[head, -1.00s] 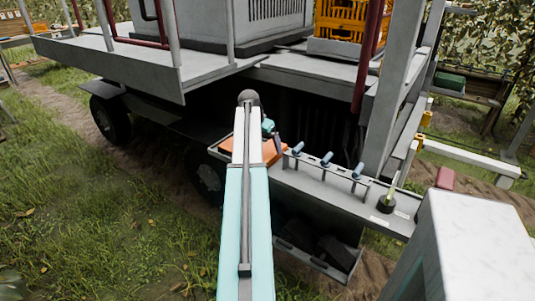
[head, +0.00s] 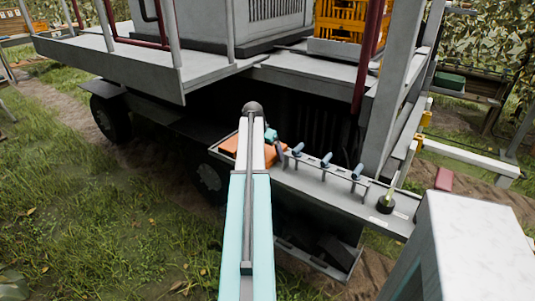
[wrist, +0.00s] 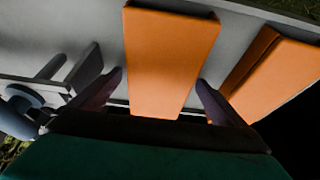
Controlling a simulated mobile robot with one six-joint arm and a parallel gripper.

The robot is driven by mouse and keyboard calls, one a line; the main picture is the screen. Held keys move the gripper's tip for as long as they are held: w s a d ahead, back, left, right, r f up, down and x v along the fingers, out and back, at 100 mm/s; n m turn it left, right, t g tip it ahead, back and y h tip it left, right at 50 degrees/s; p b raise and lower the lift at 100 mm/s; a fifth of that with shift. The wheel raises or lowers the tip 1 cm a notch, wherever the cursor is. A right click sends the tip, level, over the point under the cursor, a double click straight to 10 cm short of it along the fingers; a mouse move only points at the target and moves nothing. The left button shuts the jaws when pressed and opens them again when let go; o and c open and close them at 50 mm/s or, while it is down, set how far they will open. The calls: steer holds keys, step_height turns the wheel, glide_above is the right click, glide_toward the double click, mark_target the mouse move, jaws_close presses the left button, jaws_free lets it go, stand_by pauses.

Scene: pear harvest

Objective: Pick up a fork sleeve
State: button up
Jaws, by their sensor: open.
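An orange fork sleeve (wrist: 168,62) lies on a grey shelf in the middle of the wrist view. A second orange sleeve (wrist: 272,75) lies to its right, apart from it. My gripper (wrist: 160,80) is open, with one dark finger on each side of the middle sleeve, close to its edges; I cannot tell whether they touch it. In the head view, my gripper's teal part (head: 271,135) is over the orange sleeves (head: 266,156) at the shelf's left end. My arm hides part of them and the fingertips.
The grey shelf (head: 320,188) carries a rack of several blue-grey handles (head: 327,160) right of the sleeves. A dark round base with a pale green upright (head: 387,203) stands farther right. The vehicle's platform (head: 200,75) overhangs behind. Grass lies open at left.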

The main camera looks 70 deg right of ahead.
mark_target(267, 151)
steer(key=shift+c, duration=0.4)
steer(key=c, duration=1.2)
steer(key=shift+r+b, duration=0.65)
steer(key=shift+r, duration=4.35)
